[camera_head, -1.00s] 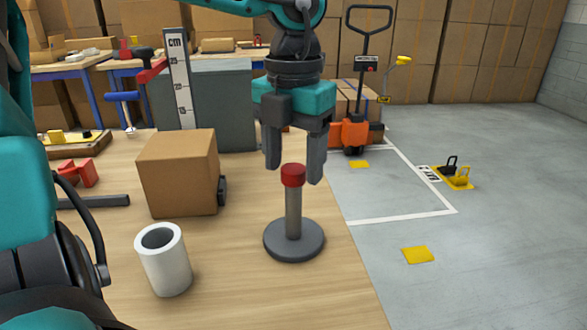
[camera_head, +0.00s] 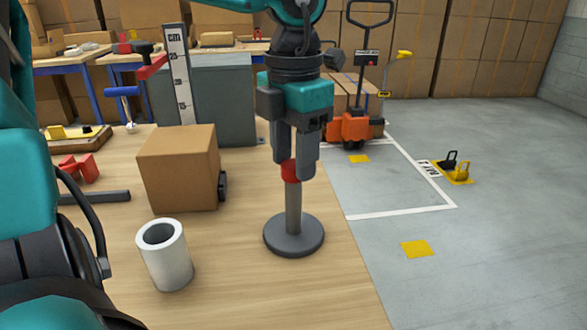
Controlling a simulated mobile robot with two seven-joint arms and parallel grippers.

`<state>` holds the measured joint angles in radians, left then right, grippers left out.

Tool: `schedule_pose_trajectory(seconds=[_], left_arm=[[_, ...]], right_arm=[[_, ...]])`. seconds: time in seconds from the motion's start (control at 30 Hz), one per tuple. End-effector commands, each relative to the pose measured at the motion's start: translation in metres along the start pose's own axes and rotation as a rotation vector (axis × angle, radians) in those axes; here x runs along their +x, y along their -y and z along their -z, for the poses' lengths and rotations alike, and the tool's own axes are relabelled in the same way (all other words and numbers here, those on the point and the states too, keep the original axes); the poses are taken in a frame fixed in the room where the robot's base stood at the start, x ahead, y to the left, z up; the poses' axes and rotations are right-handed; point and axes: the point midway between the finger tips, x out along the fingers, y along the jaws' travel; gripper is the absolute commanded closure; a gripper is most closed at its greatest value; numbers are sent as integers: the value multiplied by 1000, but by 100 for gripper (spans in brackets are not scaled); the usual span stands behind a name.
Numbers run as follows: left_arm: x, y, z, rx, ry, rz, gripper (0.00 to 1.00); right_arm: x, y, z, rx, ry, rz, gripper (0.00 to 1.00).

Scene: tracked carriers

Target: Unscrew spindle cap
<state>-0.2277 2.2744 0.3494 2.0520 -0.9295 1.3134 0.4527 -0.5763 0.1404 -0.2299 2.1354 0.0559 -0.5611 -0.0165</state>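The red spindle cap (camera_head: 290,172) sits at the top of an upright grey spindle (camera_head: 293,210). The spindle rises from a round dark base (camera_head: 294,237) on the wooden table. My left gripper (camera_head: 295,160) points straight down over the spindle. Its fingers are close together about the cap, one at the front right, the other at the back left. They look shut on it. The right finger hides the cap's right side, and the fingers hide its top. My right gripper is not in view.
A cardboard box (camera_head: 178,170) and a white hollow cylinder (camera_head: 165,255) stand left of the spindle on the table (camera_head: 230,280). Red blocks (camera_head: 78,168) and a dark bar (camera_head: 95,197) lie further left. The table's edge is close on the right.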

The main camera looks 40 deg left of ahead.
Motion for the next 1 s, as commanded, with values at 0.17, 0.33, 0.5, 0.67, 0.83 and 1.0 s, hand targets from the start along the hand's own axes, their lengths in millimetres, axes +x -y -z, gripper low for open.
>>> schedule_pose_trajectory(seconds=[0.17,0.33,0.5,0.67,0.83,1.0], left_arm=[[0,0,0,0,0,0,71],[0,0,0,-6,0,0,85],[5,0,0,-183,2,-5,85],[3,-1,0,-458,4,-5,85],[0,0,0,-717,1,-4,85],[0,0,0,-847,1,-2,85]], right_arm=[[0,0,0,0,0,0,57],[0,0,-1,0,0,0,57],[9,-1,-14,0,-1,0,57],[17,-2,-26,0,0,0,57],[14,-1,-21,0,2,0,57],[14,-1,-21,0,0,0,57]])
